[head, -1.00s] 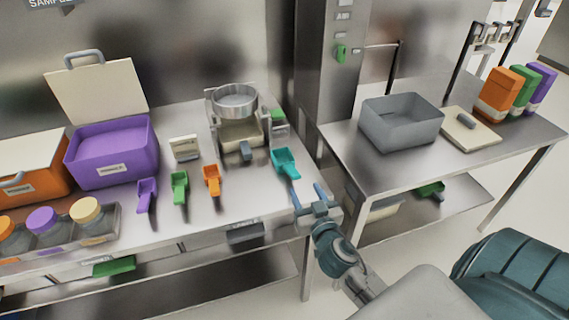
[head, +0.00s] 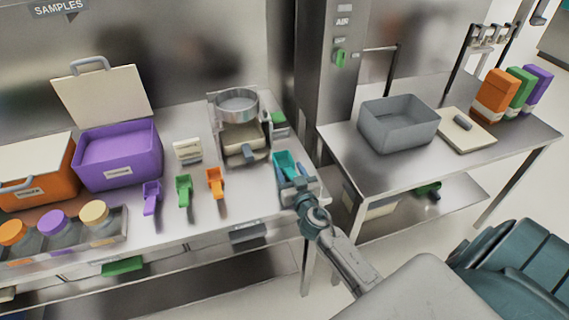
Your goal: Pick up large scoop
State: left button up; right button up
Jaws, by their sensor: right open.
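The large scoop is the teal one (head: 285,161), lying on the steel bench at its right end, to the right of the smaller scoops. Its bowl points away from me and its handle is mostly hidden by my gripper. My right gripper (head: 293,183) is open, with its fingers at the handle end of the teal scoop. I cannot tell whether the fingers touch the handle. My left gripper is not in view.
Orange (head: 215,182), green (head: 184,190) and purple (head: 151,197) scoops lie to the left. A sieve machine (head: 238,105) stands behind the teal scoop. Purple (head: 118,165) and orange (head: 40,185) bins stand at left. A grey bin (head: 398,130) sits on the right table.

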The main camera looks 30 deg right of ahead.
aim_at(291, 172)
jog(key=shift+s, duration=0.1)
jog(key=shift+c, duration=0.2)
jog(key=c, duration=1)
jog(key=shift+o, duration=0.2)
jog(key=shift+r, duration=0.1)
jog(key=shift+r+p, duration=0.3)
jog(key=shift+r, duration=1.5)
jog(key=s+a+r+b, duration=0.1)
jog(key=s+a+b, duration=0.1)
jog(key=s+a, duration=0.8)
jog(key=shift+s+a+r, duration=0.15)
jog(key=shift+a, duration=1)
